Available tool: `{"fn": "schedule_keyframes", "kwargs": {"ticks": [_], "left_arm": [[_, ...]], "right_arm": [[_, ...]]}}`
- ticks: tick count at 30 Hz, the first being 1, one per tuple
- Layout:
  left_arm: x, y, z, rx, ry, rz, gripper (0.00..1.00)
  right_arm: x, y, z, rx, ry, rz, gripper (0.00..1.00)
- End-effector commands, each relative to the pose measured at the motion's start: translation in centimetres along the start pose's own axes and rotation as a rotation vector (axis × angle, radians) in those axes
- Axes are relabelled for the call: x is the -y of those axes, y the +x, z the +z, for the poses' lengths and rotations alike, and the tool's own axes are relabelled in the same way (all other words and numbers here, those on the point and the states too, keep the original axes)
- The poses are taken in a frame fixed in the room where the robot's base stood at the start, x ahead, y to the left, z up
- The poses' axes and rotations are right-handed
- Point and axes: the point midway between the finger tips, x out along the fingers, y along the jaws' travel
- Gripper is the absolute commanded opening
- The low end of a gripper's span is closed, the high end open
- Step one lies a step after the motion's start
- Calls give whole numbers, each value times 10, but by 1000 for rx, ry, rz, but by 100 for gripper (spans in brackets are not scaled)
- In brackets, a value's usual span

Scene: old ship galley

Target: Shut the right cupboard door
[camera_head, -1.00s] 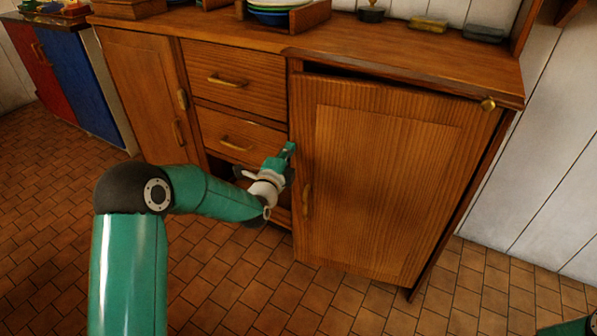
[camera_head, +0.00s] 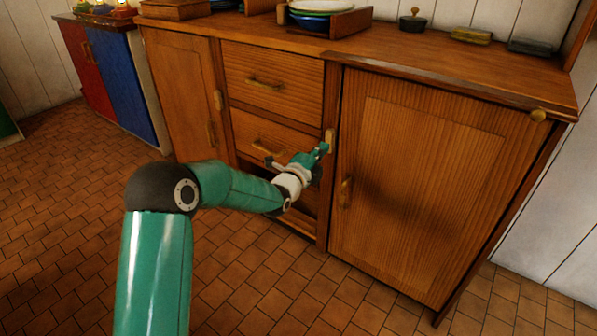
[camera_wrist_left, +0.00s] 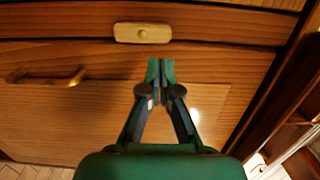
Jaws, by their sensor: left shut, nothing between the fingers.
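The right cupboard door (camera_head: 430,190) is brown wood with a brass handle (camera_head: 346,192) near its left edge. It sits flush or nearly flush with the cabinet front; a very small gap cannot be ruled out. A pale turn-latch (camera_head: 330,138) is on the post just left of the door and also shows in the left wrist view (camera_wrist_left: 143,33). My left gripper (camera_head: 322,150) is shut and empty beside the latch, in front of the post and lower drawer. Its closed fingertips (camera_wrist_left: 160,68) appear apart from the latch. My right gripper is not in view.
Two drawers (camera_head: 272,82) with brass handles are left of the post, above a dark open shelf space. The left cupboard door (camera_head: 182,95) has its own latch. Dishes (camera_head: 322,18) stand on the counter (camera_head: 430,55). The tiled floor in front is clear.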

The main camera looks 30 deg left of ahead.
Motion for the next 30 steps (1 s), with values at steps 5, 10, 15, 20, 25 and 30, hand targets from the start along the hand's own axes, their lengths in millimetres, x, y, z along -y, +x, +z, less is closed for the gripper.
{"fn": "schedule_keyframes", "kwargs": {"ticks": [5,10,15,20,25,30], "left_arm": [[1,-29,-1,-8,0,2,0],[0,-63,3,-8,0,3,0],[0,-90,5,-9,0,2,0],[-1,-103,7,-8,0,1,0],[-1,-105,4,-13,0,1,0],[-31,-100,-21,-59,-21,52,0]], "right_arm": [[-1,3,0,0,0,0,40],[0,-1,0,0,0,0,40],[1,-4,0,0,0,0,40],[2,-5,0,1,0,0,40],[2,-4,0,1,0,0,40],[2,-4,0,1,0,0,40]]}}
